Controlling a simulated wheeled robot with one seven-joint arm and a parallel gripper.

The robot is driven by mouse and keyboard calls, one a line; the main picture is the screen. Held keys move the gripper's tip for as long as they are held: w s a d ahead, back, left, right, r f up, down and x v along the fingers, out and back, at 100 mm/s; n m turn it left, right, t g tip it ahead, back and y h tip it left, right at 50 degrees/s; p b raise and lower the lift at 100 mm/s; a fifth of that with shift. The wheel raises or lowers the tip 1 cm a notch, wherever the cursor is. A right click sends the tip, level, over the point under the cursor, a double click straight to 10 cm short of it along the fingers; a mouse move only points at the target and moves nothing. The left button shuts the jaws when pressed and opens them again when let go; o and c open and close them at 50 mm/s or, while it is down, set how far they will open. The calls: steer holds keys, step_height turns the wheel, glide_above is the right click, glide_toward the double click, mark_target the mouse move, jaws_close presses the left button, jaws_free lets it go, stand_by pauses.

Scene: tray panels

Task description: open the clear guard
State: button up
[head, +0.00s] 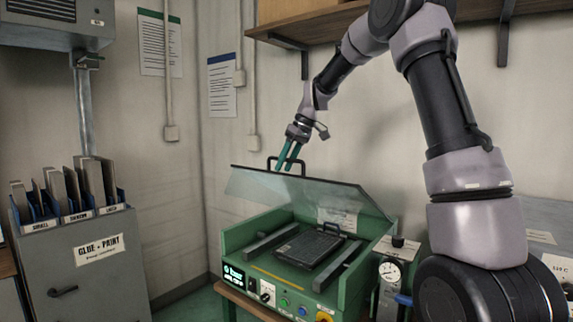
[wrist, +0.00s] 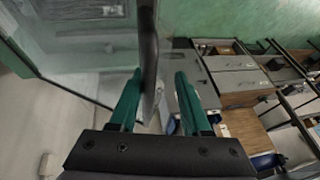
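The clear guard (head: 325,190) is a see-through panel with a dark edge. It stands raised and tilted above the green machine (head: 235,243). Its black handle (head: 272,159) is on the upper edge. My gripper (head: 284,168) is at this handle, its teal fingers pointing down. In the wrist view, a dark bar, apparently the handle (wrist: 149,45), runs between the spread fingers of my gripper (wrist: 158,78), closer to the left finger. A gap shows on the right side, so the fingers are not shut on it. Whether the left finger touches it I cannot tell.
A dark tray panel (head: 308,247) with a handle lies inside the machine between grey rails. Buttons and a lit display (head: 233,276) are on its front. A gauge (head: 390,271) stands at right, a grey cabinet (head: 85,270) at left. A shelf (head: 310,22) hangs above.

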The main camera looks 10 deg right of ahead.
steer(key=w+d+v, duration=0.1)
steer(key=w+v, duration=0.1)
steer(key=v, duration=1)
steer(key=shift+s+d, duration=0.25)
steer(key=shift+s, duration=0.15)
stand_by(0.6)
stand_by(0.3)
